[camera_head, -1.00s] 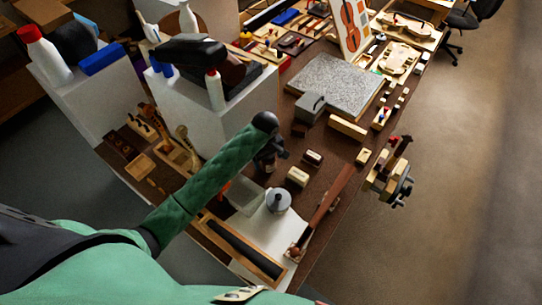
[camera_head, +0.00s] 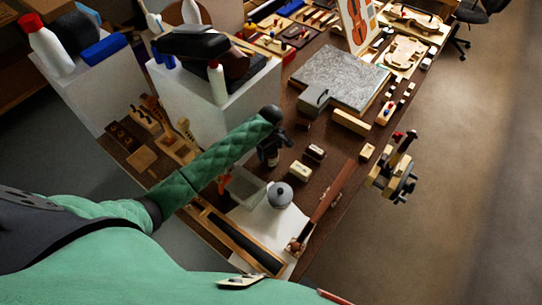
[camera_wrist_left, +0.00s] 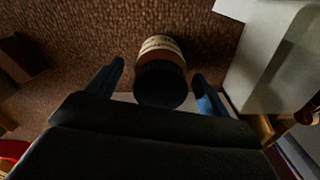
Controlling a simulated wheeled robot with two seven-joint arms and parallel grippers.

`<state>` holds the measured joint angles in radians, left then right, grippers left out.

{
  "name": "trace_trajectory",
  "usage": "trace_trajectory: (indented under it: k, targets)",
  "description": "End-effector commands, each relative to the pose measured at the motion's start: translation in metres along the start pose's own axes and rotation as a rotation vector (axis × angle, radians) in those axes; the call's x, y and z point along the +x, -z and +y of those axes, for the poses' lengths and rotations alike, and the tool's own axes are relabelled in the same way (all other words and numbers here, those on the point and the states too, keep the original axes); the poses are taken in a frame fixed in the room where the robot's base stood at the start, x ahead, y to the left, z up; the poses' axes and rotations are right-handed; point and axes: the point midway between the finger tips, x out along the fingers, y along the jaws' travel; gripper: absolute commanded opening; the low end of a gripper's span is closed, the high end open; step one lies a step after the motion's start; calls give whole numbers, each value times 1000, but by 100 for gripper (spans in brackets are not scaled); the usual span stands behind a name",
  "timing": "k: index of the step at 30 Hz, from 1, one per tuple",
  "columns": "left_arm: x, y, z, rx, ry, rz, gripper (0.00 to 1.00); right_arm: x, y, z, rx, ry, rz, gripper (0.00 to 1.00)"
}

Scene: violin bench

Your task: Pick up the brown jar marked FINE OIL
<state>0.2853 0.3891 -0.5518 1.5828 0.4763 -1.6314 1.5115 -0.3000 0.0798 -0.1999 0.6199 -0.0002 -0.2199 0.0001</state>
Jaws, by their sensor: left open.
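In the left wrist view a brown jar (camera_wrist_left: 160,46) with a dark round cap and a pale label stands on the brown bench. The label's writing is too small and blurred to read. My left gripper (camera_head: 270,152) is open, pointing down over the bench. In the wrist view its two bluish fingers are on either side of the jar's cap, with visible gaps. It is not holding the jar. In the head view the gripper and wrist largely hide the jar. My right gripper is not in view.
A grey round-lidded pot (camera_head: 279,196) stands on a white sheet near the gripper. Small pale blocks (camera_head: 300,171) lie to its right. A white box (camera_head: 205,105) stands to the left, with bottles on top. A grey stone slab (camera_head: 340,76) lies further back.

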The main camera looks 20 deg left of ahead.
Motion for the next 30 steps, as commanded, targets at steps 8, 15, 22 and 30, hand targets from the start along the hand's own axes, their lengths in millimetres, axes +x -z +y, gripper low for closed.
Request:
trace_trajectory:
  k: [8,15,22,30]
  targets:
    - [10,0,0,0,-1,0,80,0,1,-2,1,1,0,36]
    - [10,0,0,0,-1,0,53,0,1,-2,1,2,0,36]
    - [10,0,0,0,-1,0,28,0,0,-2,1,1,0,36]
    - [6,0,1,1,-3,0,28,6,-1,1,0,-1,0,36]
